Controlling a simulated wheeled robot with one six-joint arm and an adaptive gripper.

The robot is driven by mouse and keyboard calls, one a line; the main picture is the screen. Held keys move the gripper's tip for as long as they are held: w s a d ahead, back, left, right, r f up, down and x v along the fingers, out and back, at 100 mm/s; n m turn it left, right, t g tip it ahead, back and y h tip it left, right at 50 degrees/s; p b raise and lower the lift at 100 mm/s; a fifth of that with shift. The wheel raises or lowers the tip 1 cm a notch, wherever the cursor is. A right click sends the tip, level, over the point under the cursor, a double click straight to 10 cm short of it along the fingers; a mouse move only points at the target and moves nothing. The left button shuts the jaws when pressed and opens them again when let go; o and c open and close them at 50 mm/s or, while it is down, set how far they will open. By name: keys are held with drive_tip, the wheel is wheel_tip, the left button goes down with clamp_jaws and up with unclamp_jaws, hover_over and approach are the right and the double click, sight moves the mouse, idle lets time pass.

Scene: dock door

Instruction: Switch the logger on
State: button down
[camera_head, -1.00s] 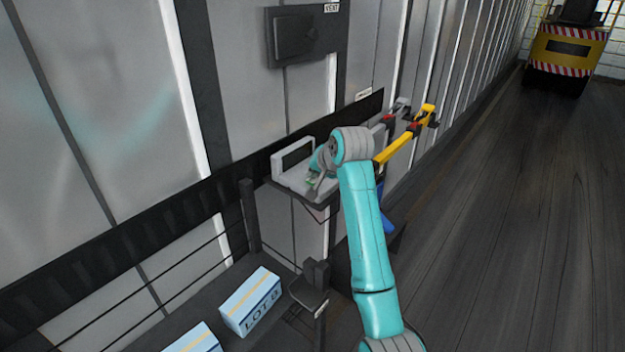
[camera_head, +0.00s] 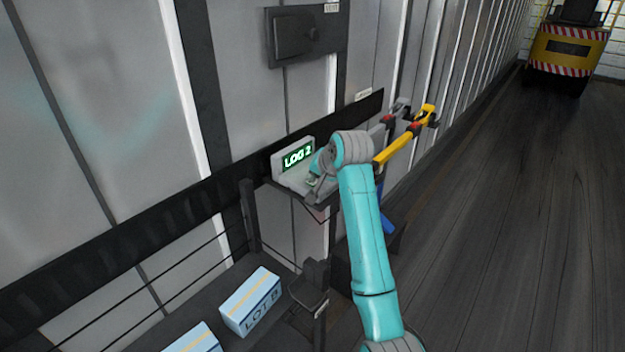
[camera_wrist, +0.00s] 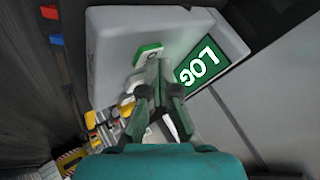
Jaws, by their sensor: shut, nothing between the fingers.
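The logger (camera_head: 279,168) is a light grey unit on a small dark shelf by the wall. Its upright screen (camera_head: 298,155) is lit and reads "LOG 2" in white on green. In the wrist view the logger body (camera_wrist: 112,42) fills the upper middle, and part of the lit screen (camera_wrist: 206,64) reads "LOG". A green and white part (camera_wrist: 148,53) on the logger lies just beyond the fingertips. My gripper (camera_wrist: 162,66) is shut and empty, its tips at or very near that part; contact cannot be told. In the head view my wrist hides part of the logger.
A yellow-handled lever (camera_head: 405,137) sticks out from the wall right of my wrist. Boxes marked "LOT" (camera_head: 250,300) sit on a lower platform at front left. A dark panel (camera_head: 305,33) is on the wall above. The floor at right is open up to a yellow vehicle (camera_head: 567,50).

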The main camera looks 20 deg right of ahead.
sight(314, 182)
drive_tip(key=shift+r, duration=0.9)
drive_tip(key=shift+r, duration=0.1)
drive_tip(key=shift+r, duration=2.45)
drive_tip(key=shift+s, duration=0.1)
